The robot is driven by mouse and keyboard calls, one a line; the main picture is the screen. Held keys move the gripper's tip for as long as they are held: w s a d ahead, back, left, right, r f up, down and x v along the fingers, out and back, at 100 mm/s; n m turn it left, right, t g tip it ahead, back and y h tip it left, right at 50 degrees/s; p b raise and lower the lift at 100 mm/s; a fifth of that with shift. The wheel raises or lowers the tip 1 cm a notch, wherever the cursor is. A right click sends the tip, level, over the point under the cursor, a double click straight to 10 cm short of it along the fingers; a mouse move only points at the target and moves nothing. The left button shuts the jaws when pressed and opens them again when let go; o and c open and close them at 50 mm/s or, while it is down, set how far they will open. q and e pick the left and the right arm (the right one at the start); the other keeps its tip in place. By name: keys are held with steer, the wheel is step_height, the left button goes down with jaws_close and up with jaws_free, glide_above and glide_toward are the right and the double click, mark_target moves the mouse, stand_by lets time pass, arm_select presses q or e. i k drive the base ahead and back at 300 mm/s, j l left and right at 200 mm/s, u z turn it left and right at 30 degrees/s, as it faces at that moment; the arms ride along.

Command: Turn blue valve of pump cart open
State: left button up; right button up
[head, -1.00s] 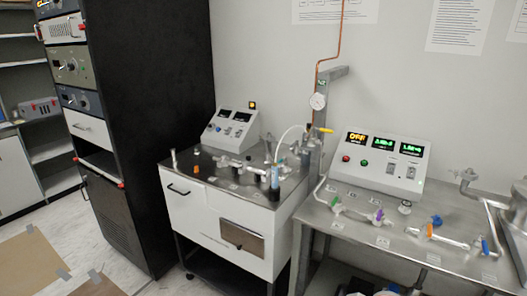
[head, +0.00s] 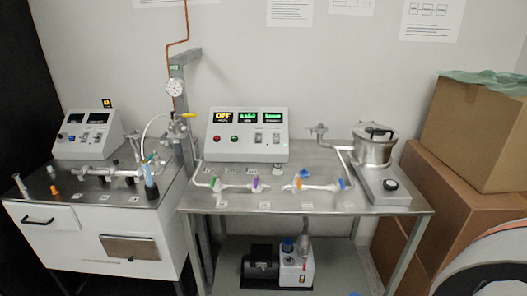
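A white cart (head: 90,240) with a steel top stands at the left and carries a horizontal metal pipe line (head: 95,174). A blue-tinted upright cylinder (head: 151,178) stands at that line's right end. I cannot tell a blue valve handle on this cart. The steel table (head: 300,200) beside it carries glass tubing with green, purple, orange and blue valve handles. The blue handle (head: 342,184) is at the right end of that tubing; its open or closed setting is too small to tell. Neither of my grippers is in view.
A control box (head: 247,130) reading OFF and a metal pot (head: 374,146) stand on the table. A pump (head: 295,265) sits on its lower shelf. Cardboard boxes (head: 472,140) and a curved grey-and-orange object (head: 490,262) crowd the right side. An orange cap (head: 54,190) stands on the cart.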

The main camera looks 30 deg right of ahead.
mark_target(338, 177)
steer(key=z, duration=1.55)
